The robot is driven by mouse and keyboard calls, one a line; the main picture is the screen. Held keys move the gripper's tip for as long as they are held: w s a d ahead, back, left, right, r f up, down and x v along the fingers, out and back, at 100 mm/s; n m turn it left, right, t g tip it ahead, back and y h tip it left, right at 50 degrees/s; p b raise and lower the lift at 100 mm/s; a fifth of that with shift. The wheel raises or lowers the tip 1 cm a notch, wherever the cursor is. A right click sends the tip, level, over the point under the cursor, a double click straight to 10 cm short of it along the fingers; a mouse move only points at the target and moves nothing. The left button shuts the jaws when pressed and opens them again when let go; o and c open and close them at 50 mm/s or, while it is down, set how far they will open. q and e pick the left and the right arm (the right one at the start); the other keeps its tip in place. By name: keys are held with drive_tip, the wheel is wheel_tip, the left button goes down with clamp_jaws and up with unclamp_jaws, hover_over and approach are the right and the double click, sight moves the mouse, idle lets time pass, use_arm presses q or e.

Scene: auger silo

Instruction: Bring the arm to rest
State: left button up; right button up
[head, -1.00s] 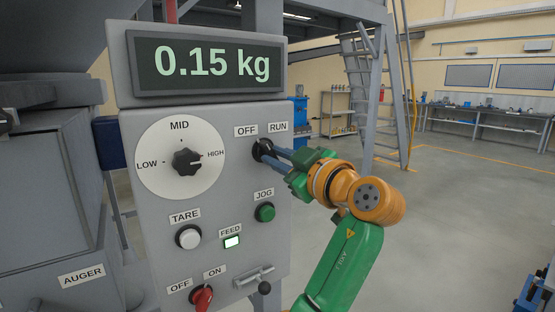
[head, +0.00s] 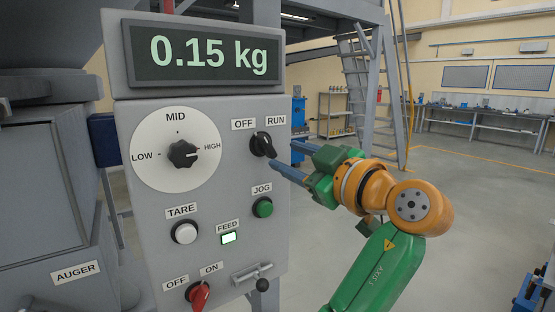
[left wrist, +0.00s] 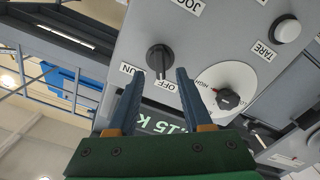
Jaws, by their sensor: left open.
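My left gripper (head: 283,156) is open and empty, just in front of and to the right of the black OFF/RUN knob (head: 262,145) on the grey control panel (head: 140,243). A gap shows between its fingers and the knob. In the left wrist view the gripper's fingertips (left wrist: 160,73) stand apart, with the knob (left wrist: 160,57) beyond them. I cannot tell surely which label the knob points to. The arm is bent, its orange wrist to the right of the panel. My right gripper is not in view.
The display (head: 206,55) reads 0.15 kg. The panel also has a LOW/MID/HIGH dial (head: 183,154), TARE button (head: 185,233), green JOG button (head: 262,207), lit FEED lamp (head: 229,238) and red switch (head: 199,294). Open floor lies to the right, before a workbench (head: 480,118).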

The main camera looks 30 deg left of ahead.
use_arm(q)
drive_tip(key=shift+v, duration=0.95)
drive_tip(key=shift+a, duration=0.1)
